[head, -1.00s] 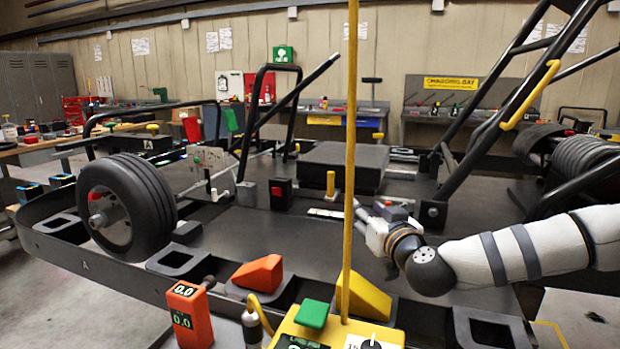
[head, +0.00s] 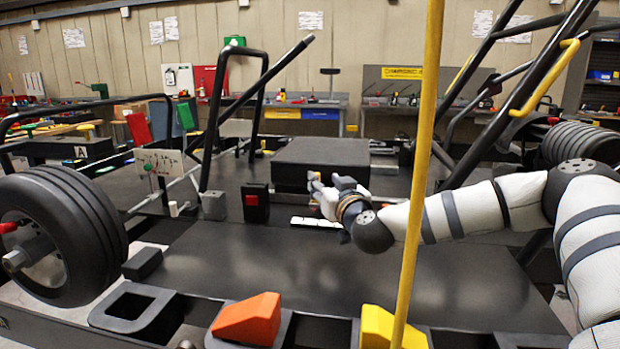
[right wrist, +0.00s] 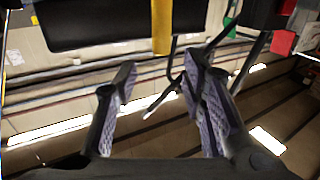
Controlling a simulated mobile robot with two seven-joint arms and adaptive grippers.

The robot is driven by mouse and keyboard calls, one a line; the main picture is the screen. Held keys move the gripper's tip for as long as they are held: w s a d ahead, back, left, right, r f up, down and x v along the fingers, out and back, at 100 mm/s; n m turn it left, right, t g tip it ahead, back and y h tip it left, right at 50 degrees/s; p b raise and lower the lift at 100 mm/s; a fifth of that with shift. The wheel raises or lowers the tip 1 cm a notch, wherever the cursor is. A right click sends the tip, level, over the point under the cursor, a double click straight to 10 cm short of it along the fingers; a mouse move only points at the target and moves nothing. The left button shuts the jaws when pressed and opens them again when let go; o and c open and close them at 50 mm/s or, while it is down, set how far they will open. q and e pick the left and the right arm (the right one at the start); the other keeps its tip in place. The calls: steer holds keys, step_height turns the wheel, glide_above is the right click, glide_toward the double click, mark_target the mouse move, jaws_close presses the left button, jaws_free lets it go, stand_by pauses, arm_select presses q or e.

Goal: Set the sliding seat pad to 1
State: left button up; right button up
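The seat pad (head: 322,152) is a thick black block on the dark kart deck, mid-picture in the head view. Its underside or side is a dark slab (right wrist: 90,22) at the top of the right wrist view. A yellow handle (right wrist: 161,25) stands out from it; in the head view the handle is mostly hidden by my gripper. My right gripper (head: 322,188) is at the pad's front. In the right wrist view its two fingers (right wrist: 158,80) are apart, with the handle's end just beyond the tips. A white scale strip (head: 316,222) lies in front; its marks are unreadable. My left gripper is not in view.
A black box with a red button (head: 254,202) stands left of the strip. A thin yellow pole (head: 420,170) rises close to my right forearm. Black tube frames flank the pad. Orange (head: 248,320) and yellow (head: 385,328) wedges sit at the front edge.

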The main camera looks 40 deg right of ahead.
steer(key=b, duration=0.1)
glide_above(317, 203)
steer(key=shift+f, duration=0.65)
steer(key=shift+w+d+r+b, duration=0.25)
steer(key=shift+w+r+b, duration=0.1)
steer(key=shift+w, duration=0.2)
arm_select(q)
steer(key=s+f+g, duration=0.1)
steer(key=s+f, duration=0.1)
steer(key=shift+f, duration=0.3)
arm_select(e)
jaws_close()
